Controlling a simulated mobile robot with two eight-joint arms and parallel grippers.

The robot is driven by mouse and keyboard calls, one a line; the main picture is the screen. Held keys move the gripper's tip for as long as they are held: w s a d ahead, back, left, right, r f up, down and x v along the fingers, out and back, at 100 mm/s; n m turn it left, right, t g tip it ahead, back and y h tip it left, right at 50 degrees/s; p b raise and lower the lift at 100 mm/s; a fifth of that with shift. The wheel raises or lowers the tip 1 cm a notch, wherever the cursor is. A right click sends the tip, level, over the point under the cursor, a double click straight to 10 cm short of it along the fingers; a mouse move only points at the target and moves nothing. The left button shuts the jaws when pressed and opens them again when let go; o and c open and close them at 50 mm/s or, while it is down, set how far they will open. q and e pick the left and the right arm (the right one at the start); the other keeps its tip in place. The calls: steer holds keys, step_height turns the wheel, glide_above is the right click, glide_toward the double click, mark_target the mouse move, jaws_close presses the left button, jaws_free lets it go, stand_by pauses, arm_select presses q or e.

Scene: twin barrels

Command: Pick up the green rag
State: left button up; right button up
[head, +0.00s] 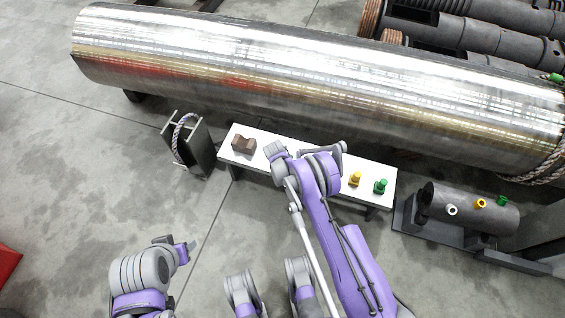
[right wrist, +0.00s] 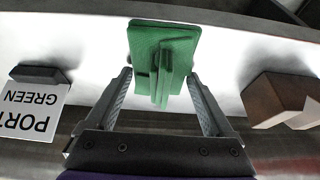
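The green rag (right wrist: 150,45) shows in the right wrist view as a flat green piece with a raised ridge, on the white bench top. My right gripper (right wrist: 160,75) is open, one finger to each side of the ridge, with visible gaps. In the head view my right gripper (head: 274,151) is over the white bench (head: 235,156), and the rag is hidden by my arm there. My left gripper (head: 189,250) is over the floor at lower left, away from the bench. Its fingers are too small to read.
A brown notched block (head: 244,145) sits on the bench's left end; yellow (head: 355,179) and green (head: 380,186) fittings stand on its right. A "PORT GREEN" placard (right wrist: 35,108) is beside the gripper. A large steel cylinder (head: 300,75) lies behind. A roped stand (head: 197,145) is left.

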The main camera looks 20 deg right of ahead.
steer(key=c, duration=0.8)
step_height(320, 180, up, 10)
steer(key=shift+r+p, duration=0.1)
steer(key=shift+p, duration=0.7)
